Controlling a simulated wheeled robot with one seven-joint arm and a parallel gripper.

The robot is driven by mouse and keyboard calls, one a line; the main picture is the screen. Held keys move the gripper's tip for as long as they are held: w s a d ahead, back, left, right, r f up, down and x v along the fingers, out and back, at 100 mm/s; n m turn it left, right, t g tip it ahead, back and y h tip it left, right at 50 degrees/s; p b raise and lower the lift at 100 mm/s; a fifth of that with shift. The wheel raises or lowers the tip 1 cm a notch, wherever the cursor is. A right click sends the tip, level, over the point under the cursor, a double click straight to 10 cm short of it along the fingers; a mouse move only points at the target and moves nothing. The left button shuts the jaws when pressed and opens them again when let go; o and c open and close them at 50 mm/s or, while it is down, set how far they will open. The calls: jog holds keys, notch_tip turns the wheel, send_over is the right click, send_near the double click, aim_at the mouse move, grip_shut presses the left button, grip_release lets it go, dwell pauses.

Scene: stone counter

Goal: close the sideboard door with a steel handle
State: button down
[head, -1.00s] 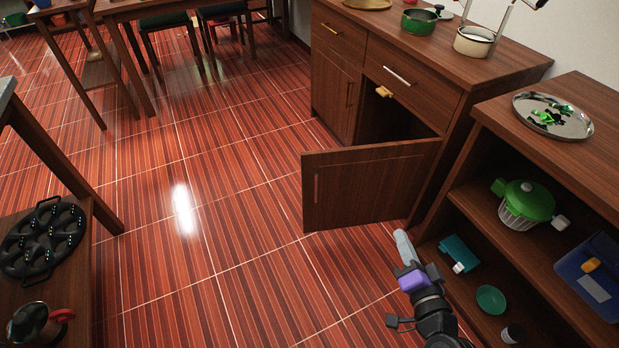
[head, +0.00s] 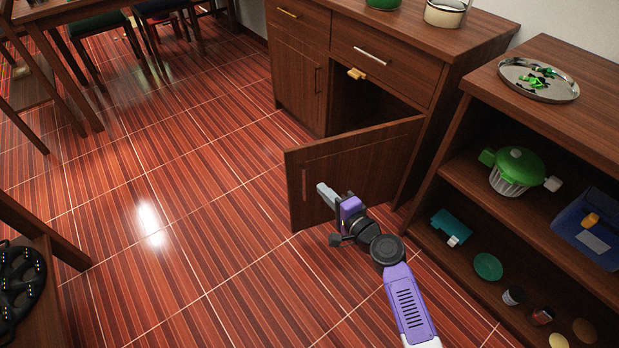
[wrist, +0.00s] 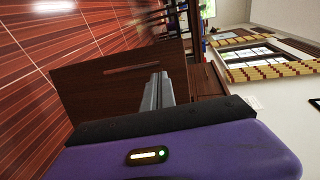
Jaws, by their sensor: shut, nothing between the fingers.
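The sideboard (head: 285,75) stands at the top middle of the head view. Its right-hand door (head: 375,160) is swung wide open toward me, hinged at its right edge, and the dark inside shows behind it. My gripper (head: 325,192) is shut and empty, in front of the door's outer face, right of the handle. Whether it touches the door I cannot tell.
An open shelf unit (head: 470,175) with a green pot (head: 519,168) and other items stands close on the right. A steel tray (head: 540,92) lies on its top. A wooden knob-like piece (head: 356,74) shows at the cabinet opening. The striped floor (head: 190,190) on the left is clear.

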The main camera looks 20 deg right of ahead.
jog(key=b+x, duration=0.2)
jog(key=x, duration=0.6)
